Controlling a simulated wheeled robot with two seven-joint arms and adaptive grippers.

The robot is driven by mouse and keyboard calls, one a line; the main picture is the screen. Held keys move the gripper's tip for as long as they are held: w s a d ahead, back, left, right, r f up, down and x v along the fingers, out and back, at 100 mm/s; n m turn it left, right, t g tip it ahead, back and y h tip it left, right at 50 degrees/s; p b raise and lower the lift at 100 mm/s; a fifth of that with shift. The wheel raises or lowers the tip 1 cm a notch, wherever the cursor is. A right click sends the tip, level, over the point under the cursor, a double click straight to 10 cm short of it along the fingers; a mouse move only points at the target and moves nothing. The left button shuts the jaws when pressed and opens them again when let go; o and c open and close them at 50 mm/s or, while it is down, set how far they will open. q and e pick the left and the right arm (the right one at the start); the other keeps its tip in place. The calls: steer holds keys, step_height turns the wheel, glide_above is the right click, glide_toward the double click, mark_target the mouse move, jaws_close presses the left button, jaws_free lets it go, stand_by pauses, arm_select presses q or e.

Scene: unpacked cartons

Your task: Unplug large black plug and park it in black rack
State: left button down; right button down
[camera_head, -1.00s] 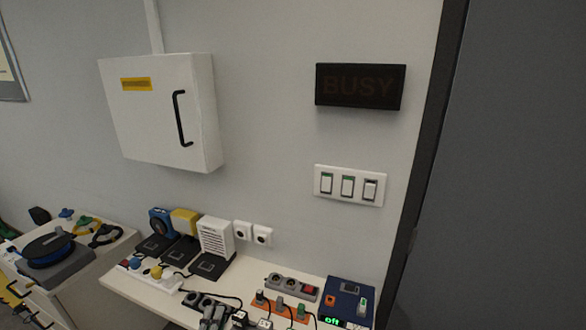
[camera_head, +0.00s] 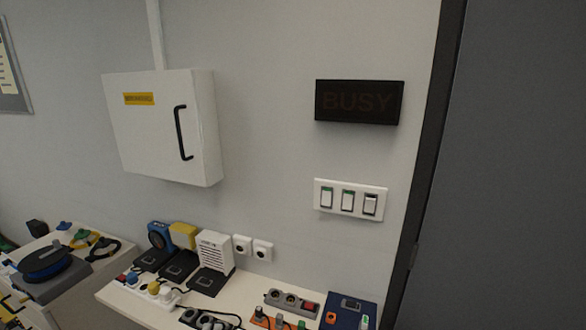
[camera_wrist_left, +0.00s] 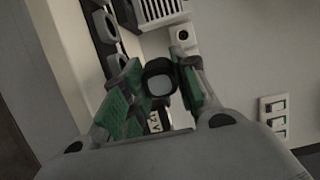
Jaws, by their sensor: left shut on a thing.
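In the left wrist view, my left gripper (camera_wrist_left: 158,85) has its green-padded fingers closed on a dark plug (camera_wrist_left: 160,70) with a rounded black body and a grey face. I take it to be the large black plug. Its prongs and cord are hidden, and I cannot tell whether it sits in a socket. A black strip (camera_head: 190,317) with grey round parts lies at the bottom edge of the head view, partly cut off; it may be the black rack. A similar dark strip shows in the wrist view (camera_wrist_left: 103,45). Neither gripper is in the head view.
White wall sockets (camera_head: 262,250) sit above the bench (camera_head: 130,300). On it stand a white louvred box (camera_head: 214,250), a white power strip (camera_head: 150,290), a grey strip with a red switch (camera_head: 291,300), an orange rack (camera_head: 262,322) and a blue box (camera_head: 350,310). A white cabinet (camera_head: 150,130) juts from the wall.

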arm_select(q)
steer(key=shift+r+p, duration=0.35)
steer(key=shift+r, duration=0.55)
steer(key=shift+r+p, duration=0.25)
steer(key=shift+p, duration=0.2)
steer(key=shift+r, duration=0.4)
steer(key=shift+r+p, duration=0.25)
steer(key=shift+p, duration=0.2)
steer(key=shift+r+p, duration=0.5)
steer(key=shift+r, duration=0.2)
arm_select(e)
steer(key=shift+w+r, duration=0.25)
steer(key=shift+r, duration=0.35)
steer(key=shift+w+r, duration=0.25)
steer(key=shift+r, duration=0.4)
steer(key=shift+w+r, duration=0.25)
steer(key=shift+r, duration=0.35)
steer(key=shift+s, duration=0.2)
